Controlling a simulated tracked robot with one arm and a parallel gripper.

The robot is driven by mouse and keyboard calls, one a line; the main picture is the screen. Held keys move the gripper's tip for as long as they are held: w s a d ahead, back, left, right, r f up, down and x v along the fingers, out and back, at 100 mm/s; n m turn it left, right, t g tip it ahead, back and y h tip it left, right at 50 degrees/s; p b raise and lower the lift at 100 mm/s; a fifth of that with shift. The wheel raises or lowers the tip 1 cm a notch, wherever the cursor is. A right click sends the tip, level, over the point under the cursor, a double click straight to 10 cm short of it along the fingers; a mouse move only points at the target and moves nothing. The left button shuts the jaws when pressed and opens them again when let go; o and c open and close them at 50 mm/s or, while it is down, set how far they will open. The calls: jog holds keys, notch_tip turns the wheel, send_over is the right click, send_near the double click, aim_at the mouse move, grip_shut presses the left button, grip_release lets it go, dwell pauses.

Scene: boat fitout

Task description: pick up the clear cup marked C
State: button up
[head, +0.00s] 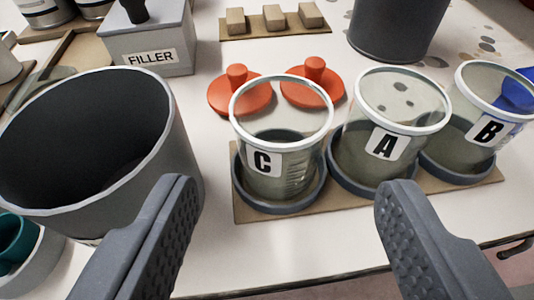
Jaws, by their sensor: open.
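The clear cup marked C (298,172) stands upright in a dark round holder ring (284,207) on a tan board (247,214). It has a white rim and a white label with a black C. My gripper (286,200) is open and empty, its two fingers spread wide in the foreground, nearer to me than cup C. Cup C lies between the fingers in the picture, apart from both. Clear cup A (408,112) stands close on its right, and clear cup B (483,100) is beyond that.
A large grey bucket (172,150) stands left of cup C, behind the left finger. Two red-orange lids (226,95) lie behind cup C. A grey box labelled FILLER (148,57), a board with tan blocks (274,18) and a dark container (397,25) are farther back.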

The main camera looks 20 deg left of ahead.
send_near(282, 104)
jog(key=shift+w+a+b, duration=0.2)
jog(key=shift+w+b, duration=0.2)
jog(key=shift+w, duration=0.45)
jog(key=shift+w+a+f, duration=0.15)
jog(key=shift+w+a, duration=0.1)
jog(key=shift+w, duration=0.35)
jog(key=shift+f+b+x, duration=0.2)
jog(key=shift+b+x, duration=0.3)
jog(key=shift+x, duration=0.8)
jog(key=shift+f+b+x, duration=0.25)
jog(key=shift+b+x, duration=0.2)
jog(key=shift+x, duration=0.8)
jog(key=shift+s, duration=0.2)
jog(key=c, duration=0.6)
